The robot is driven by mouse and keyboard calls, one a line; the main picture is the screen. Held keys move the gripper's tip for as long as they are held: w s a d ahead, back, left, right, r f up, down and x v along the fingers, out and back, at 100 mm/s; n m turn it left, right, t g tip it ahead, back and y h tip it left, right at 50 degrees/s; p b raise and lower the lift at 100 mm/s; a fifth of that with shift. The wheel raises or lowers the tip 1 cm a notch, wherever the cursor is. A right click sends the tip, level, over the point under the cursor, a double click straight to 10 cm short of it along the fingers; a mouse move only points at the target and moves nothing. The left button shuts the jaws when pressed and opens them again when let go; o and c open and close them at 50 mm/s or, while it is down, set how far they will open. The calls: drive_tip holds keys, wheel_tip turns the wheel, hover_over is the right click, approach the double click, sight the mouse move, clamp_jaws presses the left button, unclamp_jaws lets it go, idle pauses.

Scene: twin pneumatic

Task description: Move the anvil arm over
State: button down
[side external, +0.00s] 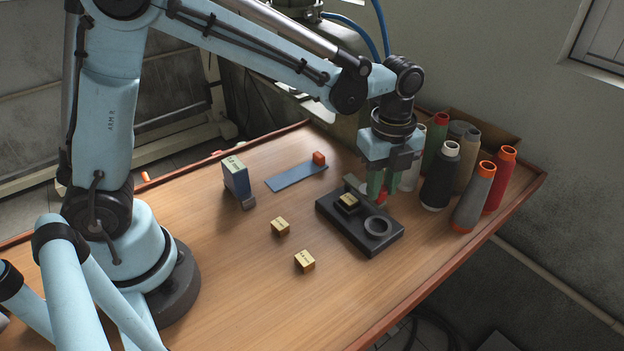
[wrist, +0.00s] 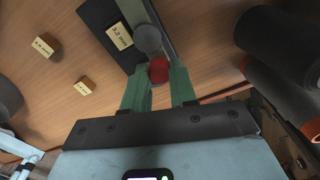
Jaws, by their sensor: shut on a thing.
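A dark base plate (side external: 388,243) sits on the table and carries a grey ring (side external: 378,227) and a labelled wooden block (side external: 347,200). The anvil arm, a grey bar (side external: 352,184), lies along its far side, partly hidden by my gripper. In the wrist view the bar (wrist: 136,12) has a grey dome (wrist: 148,39) and a red knob (wrist: 158,71) at its near end. My gripper (side external: 377,190) points down, its green fingers shut on the red knob. In the wrist view the fingers (wrist: 160,78) flank the knob. The block's label there reads 3.2 mm.
Two loose labelled wooden blocks, one nearer the back (side external: 280,226) and one nearer the front (side external: 304,261), lie left of the base. A blue box (side external: 236,180) and a blue strip (side external: 292,178) are farther back. Several thread cones (side external: 440,175) stand close on the right.

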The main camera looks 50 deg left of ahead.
drive_tip(key=s+m, duration=0.1)
drive_tip(key=m, duration=0.1)
drive_tip(key=s+m, duration=0.2)
drive_tip(key=shift+s+a, duration=0.15)
drive_tip(key=shift+a, duration=0.25)
drive_tip(key=shift+s+a+m, duration=0.4)
drive_tip(key=shift+s+m, duration=0.15)
drive_tip(key=shift+m, duration=0.5)
drive_tip(key=shift+s+a+m, duration=0.35)
drive_tip(key=shift+s+m, duration=0.15)
drive_tip(key=shift+m, duration=0.55)
drive_tip(key=c, duration=0.9)
unclamp_jaws()
wheel_tip(320, 180, up, 12)
